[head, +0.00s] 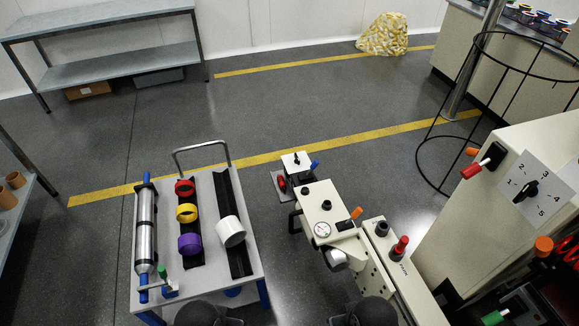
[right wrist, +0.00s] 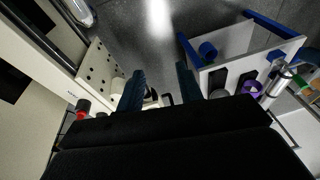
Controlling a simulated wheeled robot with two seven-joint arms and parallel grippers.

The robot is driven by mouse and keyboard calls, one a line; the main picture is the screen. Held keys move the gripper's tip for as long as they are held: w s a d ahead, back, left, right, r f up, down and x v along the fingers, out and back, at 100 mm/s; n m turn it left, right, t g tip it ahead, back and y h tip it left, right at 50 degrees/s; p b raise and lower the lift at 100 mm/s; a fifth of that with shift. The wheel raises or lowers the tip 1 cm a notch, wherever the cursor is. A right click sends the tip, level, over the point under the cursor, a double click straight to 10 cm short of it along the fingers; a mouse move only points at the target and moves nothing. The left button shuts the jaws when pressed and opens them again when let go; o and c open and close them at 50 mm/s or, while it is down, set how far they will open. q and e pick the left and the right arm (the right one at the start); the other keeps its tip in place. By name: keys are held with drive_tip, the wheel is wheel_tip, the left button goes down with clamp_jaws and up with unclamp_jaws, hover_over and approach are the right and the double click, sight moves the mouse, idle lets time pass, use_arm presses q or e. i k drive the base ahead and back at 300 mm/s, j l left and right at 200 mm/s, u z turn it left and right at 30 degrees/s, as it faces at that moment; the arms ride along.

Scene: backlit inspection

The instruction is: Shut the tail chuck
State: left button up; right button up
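A long beige machine (head: 327,205) stands right of centre in the head view. It carries a round gauge (head: 322,230), an orange-tipped lever (head: 356,213), a short pale cylinder (head: 336,259) and a red knob (head: 401,246). At its far end is a small white-topped block (head: 296,161) with a blue lever (head: 315,165). I cannot tell for certain which part is the tail chuck, or whether it is open. My right gripper (right wrist: 160,84) shows in the right wrist view, fingers apart and empty, with floor between them. My left gripper is not in view.
A trolley (head: 220,180) at left bears a silver cylinder (head: 146,230) and coloured rings, including a purple one (head: 190,244). A large beige cabinet (head: 480,235) with a numbered dial stands at right. A black wire cage (head: 478,110) is behind. Floor separates trolley and machine.

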sight(323, 215)
drive_tip(key=k+l+u, duration=0.15)
drive_tip(key=u, duration=0.15)
drive_tip(key=k+u, duration=0.35)
drive_tip(key=k+l+u, duration=0.15)
drive_tip(key=u, duration=0.2)
drive_tip(key=l, duration=0.15)
